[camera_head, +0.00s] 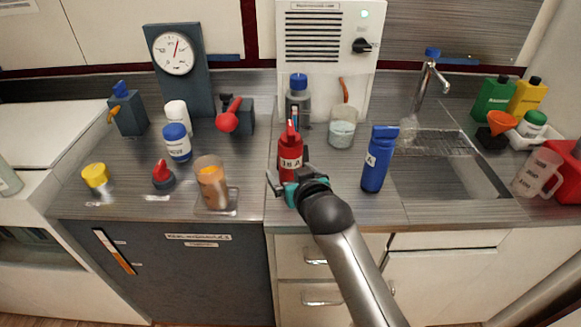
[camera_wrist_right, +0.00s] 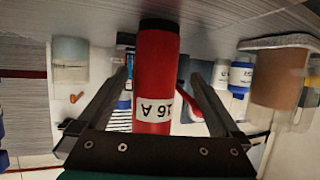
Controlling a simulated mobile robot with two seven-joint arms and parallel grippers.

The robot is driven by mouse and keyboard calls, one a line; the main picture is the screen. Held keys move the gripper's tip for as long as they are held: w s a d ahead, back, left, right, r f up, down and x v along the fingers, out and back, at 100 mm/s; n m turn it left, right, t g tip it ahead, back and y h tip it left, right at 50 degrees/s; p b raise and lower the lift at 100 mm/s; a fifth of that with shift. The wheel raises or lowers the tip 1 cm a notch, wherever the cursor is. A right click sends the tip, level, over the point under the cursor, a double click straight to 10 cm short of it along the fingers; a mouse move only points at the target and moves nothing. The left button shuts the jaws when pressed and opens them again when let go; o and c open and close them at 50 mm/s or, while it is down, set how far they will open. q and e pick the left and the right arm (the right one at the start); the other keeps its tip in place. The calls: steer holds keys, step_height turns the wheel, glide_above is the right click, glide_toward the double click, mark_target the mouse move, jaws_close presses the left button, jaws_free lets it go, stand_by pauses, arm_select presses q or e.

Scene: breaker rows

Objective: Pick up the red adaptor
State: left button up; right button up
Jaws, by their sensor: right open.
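The red adaptor (camera_head: 290,158) stands upright on the grey counter near its front edge, with a white label reading 16 A. My right gripper (camera_head: 291,178) is at its lower part, with its fingers open. In the right wrist view the red adaptor (camera_wrist_right: 157,75) appears upside down between the two spread fingers. Gaps show on both sides of it, so the fingers do not appear to press on it. A blue adaptor (camera_head: 378,160) stands to the right. My left gripper is not in view.
A glass beaker (camera_head: 342,128) and a grey blue-capped bottle (camera_head: 298,98) stand behind the red adaptor. An orange-brown jar (camera_head: 211,182) stands left. A sink (camera_head: 447,178) lies right. Counter between the jar and the red adaptor is clear.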

mark_target(287, 165)
steer(key=x, duration=0.1)
steer(key=b+x, duration=0.1)
steer(key=x, duration=0.2)
steer(key=shift+d+f+b, duration=0.1)
steer(key=shift+d+b, duration=0.25)
steer(key=shift+w+a+f, duration=0.15)
steer(key=shift+w+f, duration=0.05)
steer(key=shift+w, duration=0.3)
steer(key=shift+c, duration=0.5)
steer(key=c, duration=1.5)
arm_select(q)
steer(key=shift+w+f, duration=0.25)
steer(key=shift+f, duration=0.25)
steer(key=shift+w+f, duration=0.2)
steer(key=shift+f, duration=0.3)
arm_select(e)
steer(key=shift+r, duration=0.15)
